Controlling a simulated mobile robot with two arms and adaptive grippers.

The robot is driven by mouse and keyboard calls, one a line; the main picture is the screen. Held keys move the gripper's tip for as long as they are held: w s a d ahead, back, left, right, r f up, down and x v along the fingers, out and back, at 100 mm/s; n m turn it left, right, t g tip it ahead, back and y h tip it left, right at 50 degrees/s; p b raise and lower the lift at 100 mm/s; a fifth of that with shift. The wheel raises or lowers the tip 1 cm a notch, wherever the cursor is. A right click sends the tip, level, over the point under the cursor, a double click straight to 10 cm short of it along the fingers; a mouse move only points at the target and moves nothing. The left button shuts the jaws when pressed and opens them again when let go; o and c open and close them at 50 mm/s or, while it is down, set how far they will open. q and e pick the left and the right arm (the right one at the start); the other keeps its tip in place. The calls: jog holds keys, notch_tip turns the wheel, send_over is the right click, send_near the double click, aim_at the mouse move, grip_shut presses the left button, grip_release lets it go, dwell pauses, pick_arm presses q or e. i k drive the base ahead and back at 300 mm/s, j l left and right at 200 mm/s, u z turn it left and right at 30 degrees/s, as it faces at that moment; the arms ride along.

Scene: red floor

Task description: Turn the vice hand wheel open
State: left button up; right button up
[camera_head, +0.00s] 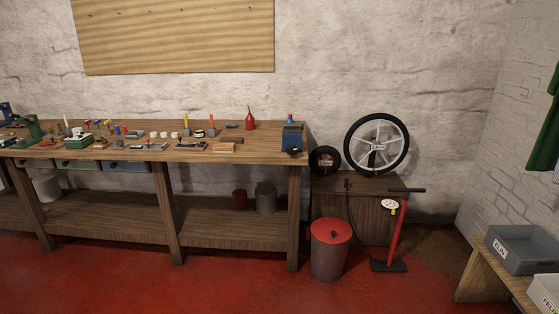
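A small blue device (291,134), which looks like a vice, sits at the right end of the wooden workbench (240,152). A dark round part shows low on its front; it is too small to tell whether this is a hand wheel. A green device (33,129), possibly another vice, stands near the left end of the bench. I cannot tell the jaw opening of either. Neither of my grippers is in view.
Several small tools lie along the bench top. Right of the bench are a red-lidded bin (330,248), a red floor pump (397,230) and a wooden cabinet (360,212) bearing a large spoked wheel (404,144). Red floor (215,288) before the bench is clear.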

aim_at(291, 149)
jog(key=i+j+z, duration=0.2)
jog(key=i+j, duration=0.2)
jog(key=i, duration=0.3)
jog(key=i+j+z, duration=0.25)
jog(key=i+j, duration=0.3)
jog(key=i, duration=0.15)
